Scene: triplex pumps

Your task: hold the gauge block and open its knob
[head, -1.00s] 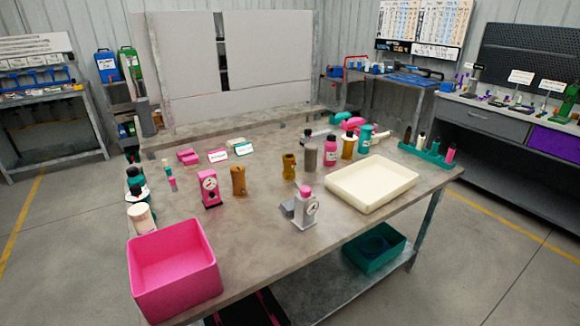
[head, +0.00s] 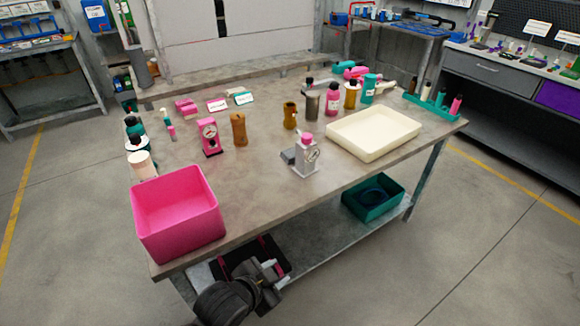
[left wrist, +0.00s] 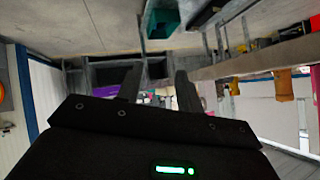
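A grey gauge block (head: 303,163) with a round dial and a pink knob (head: 306,140) on top stands upright near the front middle of the table. My left gripper (head: 273,273) is below the table's front edge, well short of both blocks. In the left wrist view its two fingers (left wrist: 158,88) are spread apart with nothing between them. My right gripper is in neither view.
A pink bin (head: 178,213) stands at the table's front left corner, and a cream tray (head: 374,131) lies right of the grey block. Brown parts (head: 239,129) and bottles stand behind. A teal bin (head: 372,198) is on the lower shelf. Table surface before the grey block is clear.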

